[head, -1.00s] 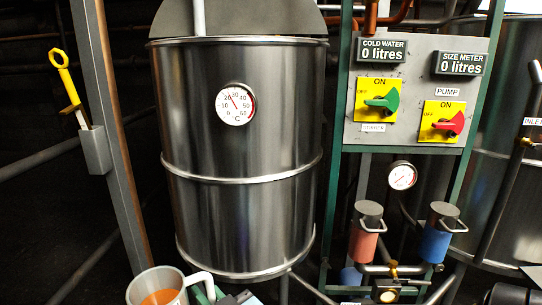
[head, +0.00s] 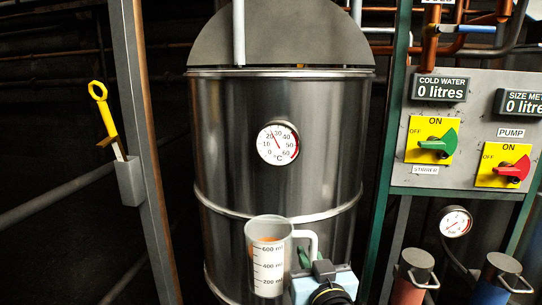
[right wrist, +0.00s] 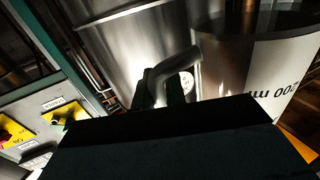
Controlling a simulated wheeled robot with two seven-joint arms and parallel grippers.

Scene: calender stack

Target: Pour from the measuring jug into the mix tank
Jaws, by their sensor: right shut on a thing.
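The measuring jug (head: 266,262) is a pale, see-through cup with markings up to 600 ml and some orange showing inside. It stands about upright in front of the lower part of the mix tank. My right gripper (head: 304,257) is shut on the jug's handle at its right side. In the right wrist view the jug (right wrist: 285,70) fills the upper right, with its handle (right wrist: 175,68) at the dark fingers. The mix tank (head: 330,130) is a tall steel drum with a round dial and a grey lid over its top. My left gripper is out of view.
A control panel (head: 476,150) with a green and a red switch stands to the right of the tank. Red and blue canisters (head: 408,290) sit below it. A post (head: 145,150) with a yellow-handled tool (head: 104,112) stands at the left.

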